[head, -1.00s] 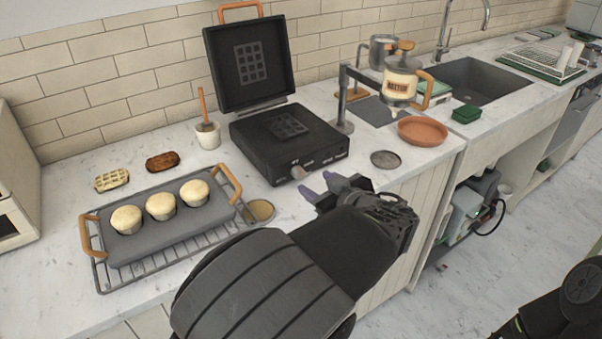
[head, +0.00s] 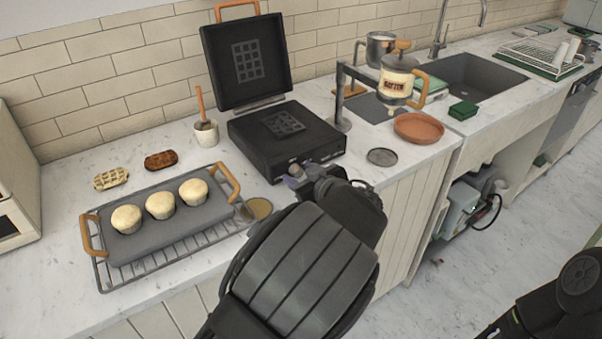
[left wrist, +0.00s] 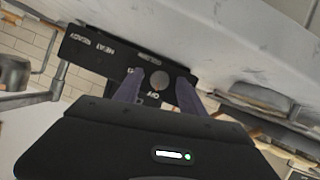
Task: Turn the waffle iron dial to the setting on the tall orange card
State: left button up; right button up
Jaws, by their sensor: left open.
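The black waffle iron (head: 285,138) stands open on the counter, its lid raised at the back. Its front panel (left wrist: 95,50) shows in the left wrist view, turned over, with white lettering; "OFF" is readable near the dial. The round grey dial (left wrist: 160,80) sits between the purple fingertips of my left gripper (left wrist: 158,86), which is open with one finger on each side; whether they touch it I cannot tell. In the head view my left gripper (head: 297,179) is at the iron's front face and largely covers the dial. I see no tall orange card. My right gripper is out of view.
A tray with several muffins (head: 160,204) on a wire rack (head: 106,283) lies left of my left gripper. A small round dish (head: 259,208) is close to my forearm. A dark disc (head: 382,156) and a terracotta dish (head: 419,128) stand to the right.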

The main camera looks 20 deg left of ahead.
pick_arm(q)
jog(key=shift+c, duration=0.6)
grip_shut()
jog(key=shift+f+b, duration=0.15)
jog(key=shift+b, duration=0.5)
jog(key=m+b, duration=0.1)
jog(key=b, duration=0.2)
jog(key=shift+f+g, duration=0.1)
jog(key=shift+g, duration=0.2)
jog(key=shift+d+m+g+y+b, duration=0.1)
jog(key=shift+m+g+y+b, duration=0.2)
jog(key=shift+m+y+b, duration=0.15)
jog(key=shift+w+d+r+m+g+y, duration=0.15)
jog(key=shift+m+g+y, duration=0.2)
jog(key=shift+m, duration=0.35)
jog(key=shift+a+r+m+g+y, duration=0.1)
jog(key=shift+m+g+y, duration=0.25)
jog(key=shift+m, duration=0.3)
